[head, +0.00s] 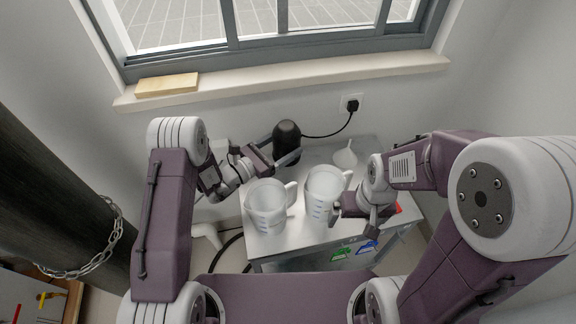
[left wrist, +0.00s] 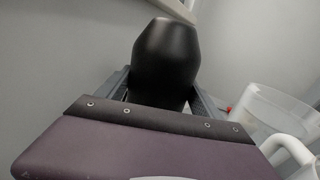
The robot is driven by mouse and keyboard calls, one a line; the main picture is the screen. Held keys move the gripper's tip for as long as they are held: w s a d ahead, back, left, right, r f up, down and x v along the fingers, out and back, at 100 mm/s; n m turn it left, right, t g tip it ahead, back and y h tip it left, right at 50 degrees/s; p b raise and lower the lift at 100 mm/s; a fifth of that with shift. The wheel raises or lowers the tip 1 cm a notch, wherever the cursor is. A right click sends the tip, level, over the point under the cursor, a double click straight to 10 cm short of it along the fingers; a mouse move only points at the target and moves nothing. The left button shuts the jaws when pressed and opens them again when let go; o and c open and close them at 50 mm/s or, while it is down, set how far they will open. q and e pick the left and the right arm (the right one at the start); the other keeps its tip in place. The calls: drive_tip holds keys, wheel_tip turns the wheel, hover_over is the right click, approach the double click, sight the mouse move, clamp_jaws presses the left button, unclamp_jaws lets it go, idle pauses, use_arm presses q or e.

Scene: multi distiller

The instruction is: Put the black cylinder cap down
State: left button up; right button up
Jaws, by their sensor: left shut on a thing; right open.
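The black cylinder cap (head: 287,139) is upright near the back of the metal table (head: 290,245). My left gripper (head: 284,152) is shut around its sides. In the left wrist view the black cap (left wrist: 165,62) fills the space between the two fingers. I cannot tell whether its lower end touches the table, as the gripper hides it. My right gripper (head: 356,218) is open and empty, close beside the right measuring jug (head: 323,195).
A second measuring jug (head: 266,208) stands left of the first, in front of the cap. A white funnel (head: 345,157) lies at the back right. A black cord runs to a wall plug (head: 352,105). Green (head: 341,253) and blue (head: 367,247) items show at the front edge.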

use_arm(q)
wheel_tip(320, 180, down, 4)
drive_tip(key=shift+f+b, duration=0.1)
drive_tip(key=shift+b, duration=0.25)
wheel_tip(320, 180, down, 4)
drive_tip(key=shift+r+b, duration=0.15)
drive_tip(key=shift+b, duration=0.5)
drive_tip(key=shift+f, duration=0.2)
drive_tip(key=o, duration=1.8)
drive_tip(key=shift+r, duration=0.1)
drive_tip(key=shift+s+a, duration=0.15)
drive_tip(key=shift+a, duration=0.1)
drive_tip(key=p+v, duration=0.2)
drive_tip(key=v, duration=0.9)
drive_tip(key=shift+s+a, duration=0.15)
drive_tip(key=shift+s, duration=0.1)
